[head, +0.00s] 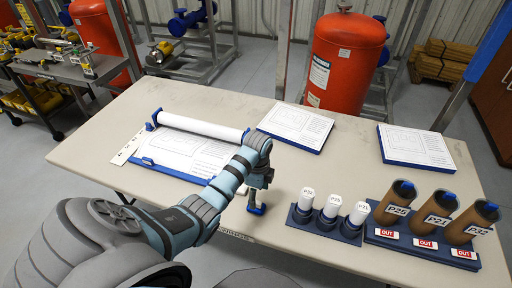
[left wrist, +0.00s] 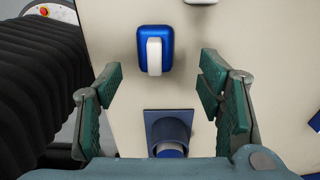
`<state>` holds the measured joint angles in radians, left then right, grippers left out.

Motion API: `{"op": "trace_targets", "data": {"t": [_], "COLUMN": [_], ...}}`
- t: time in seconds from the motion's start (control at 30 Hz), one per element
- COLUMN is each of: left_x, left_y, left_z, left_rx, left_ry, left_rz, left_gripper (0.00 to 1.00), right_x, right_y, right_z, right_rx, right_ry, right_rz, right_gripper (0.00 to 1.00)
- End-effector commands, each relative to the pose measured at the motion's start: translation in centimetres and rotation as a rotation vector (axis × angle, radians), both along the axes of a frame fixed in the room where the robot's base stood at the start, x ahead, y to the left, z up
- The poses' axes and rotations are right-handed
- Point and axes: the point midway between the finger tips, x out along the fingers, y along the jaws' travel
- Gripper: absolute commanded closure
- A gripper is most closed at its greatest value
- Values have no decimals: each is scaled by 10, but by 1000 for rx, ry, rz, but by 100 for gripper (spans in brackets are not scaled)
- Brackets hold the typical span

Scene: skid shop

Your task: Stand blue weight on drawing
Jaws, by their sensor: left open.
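The blue weight (head: 256,209), a small block with a pale upright grip, stands on the table near its front edge. In the left wrist view the weight (left wrist: 144,38) lies just past my fingertips, roughly centred between them, with no finger seen touching it. My left gripper (head: 259,184) is open and empty above the weight; its spread fingers show in the left wrist view (left wrist: 160,75). A drawing (head: 196,150) lies at the left on a blue board, its far side under a white roll. Two other drawings (head: 295,125) (head: 415,146) lie flat farther right. My right gripper is out of view.
A blue rack (head: 300,218) with white-capped tubes stands right of the weight. A tray (head: 415,245) of brown tubes with red OUT labels is at the front right. The table (head: 330,180) is bare between the drawings and racks. A red tank (head: 345,62) stands behind.

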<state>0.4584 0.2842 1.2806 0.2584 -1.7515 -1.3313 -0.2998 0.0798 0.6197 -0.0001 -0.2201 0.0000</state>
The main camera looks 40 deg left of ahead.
Motion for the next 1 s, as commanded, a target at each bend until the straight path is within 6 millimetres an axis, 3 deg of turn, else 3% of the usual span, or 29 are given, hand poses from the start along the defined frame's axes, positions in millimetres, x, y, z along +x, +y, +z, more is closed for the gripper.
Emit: {"op": "trace_targets", "data": {"t": [0.3,0.57,0.93,1.0], "left_x": [-7,-7,-7,-6], "left_y": [-1,-1,-1,-1], "left_z": [-54,-56,-56,-56], "left_rx": [-1,1,1,1], "left_ry": [0,-2,-2,-3], "left_rz": [1,0,1,1], "left_gripper": [38,40,99,100], "right_x": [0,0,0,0], "right_y": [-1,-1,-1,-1], "right_z": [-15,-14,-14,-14], "right_rx": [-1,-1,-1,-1], "right_ry": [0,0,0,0], "right_rz": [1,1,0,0], "right_gripper": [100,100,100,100]}}
